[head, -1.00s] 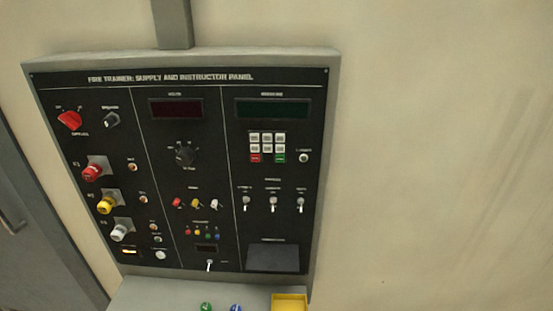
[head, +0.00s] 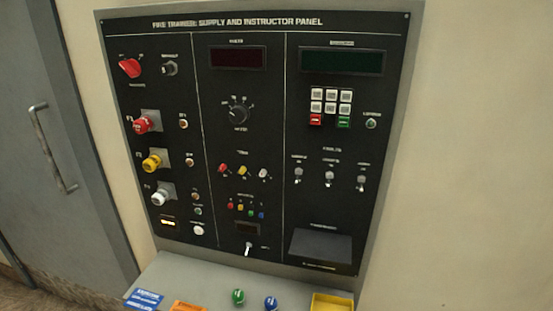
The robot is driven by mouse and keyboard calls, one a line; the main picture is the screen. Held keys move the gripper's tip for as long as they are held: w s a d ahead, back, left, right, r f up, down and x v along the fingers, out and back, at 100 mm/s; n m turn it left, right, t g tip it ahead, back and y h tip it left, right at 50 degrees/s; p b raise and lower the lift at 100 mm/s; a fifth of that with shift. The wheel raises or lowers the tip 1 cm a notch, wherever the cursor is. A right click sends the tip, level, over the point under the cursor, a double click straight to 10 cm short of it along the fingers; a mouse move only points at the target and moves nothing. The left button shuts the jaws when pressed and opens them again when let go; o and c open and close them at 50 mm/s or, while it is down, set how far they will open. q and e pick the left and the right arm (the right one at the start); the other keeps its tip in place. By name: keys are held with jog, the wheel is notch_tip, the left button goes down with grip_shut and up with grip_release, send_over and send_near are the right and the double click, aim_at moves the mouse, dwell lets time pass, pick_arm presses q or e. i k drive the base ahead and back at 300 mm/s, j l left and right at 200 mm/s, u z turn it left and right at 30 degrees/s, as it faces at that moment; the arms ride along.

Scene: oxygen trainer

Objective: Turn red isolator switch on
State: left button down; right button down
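The red isolator switch (head: 130,67) is a red rotary knob at the upper left of the black trainer panel (head: 215,120). Its handle looks tilted, running from upper left to lower right. The small labels around it are too blurred to read. Neither of my grippers shows in the head view, and nothing touches the switch.
Right of the switch is a small grey knob (head: 170,68). Red (head: 142,124), yellow (head: 153,162) and white (head: 161,196) plugs stick out below it. A shelf with a yellow tray (head: 331,302) juts out under the panel. A grey door (head: 65,130) with a handle stands left.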

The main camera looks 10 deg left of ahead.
aim_at(131, 67)
jog(key=u, duration=1.25)
